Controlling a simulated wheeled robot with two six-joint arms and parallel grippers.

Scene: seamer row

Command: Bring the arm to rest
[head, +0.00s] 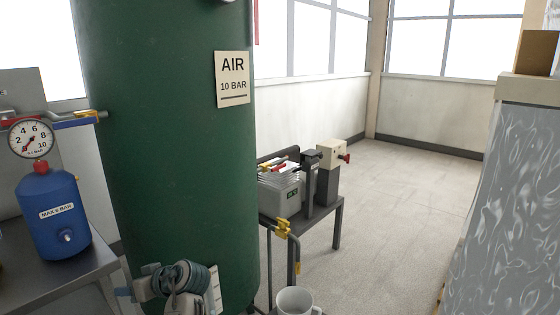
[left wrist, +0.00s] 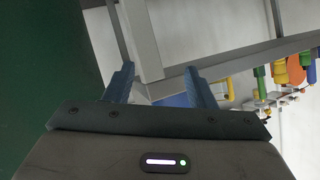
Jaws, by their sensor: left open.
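My left gripper (left wrist: 159,76) shows in the left wrist view with its two blue fingers spread apart. Nothing is held between them; grey framework lies beyond. In the head view, part of my left arm shows low in front of the green tank (head: 170,130), at the bottom edge. I cannot tell from that view whether it touches the tank. My right gripper is in neither view.
A blue vessel with a gauge (head: 55,210) stands on a bench at left. A low table (head: 335,215) carries grey and cream machines. A pale mug (head: 294,300) is at the bottom edge. A grey patterned block (head: 515,200) stands at right. Open floor (head: 400,200) lies between.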

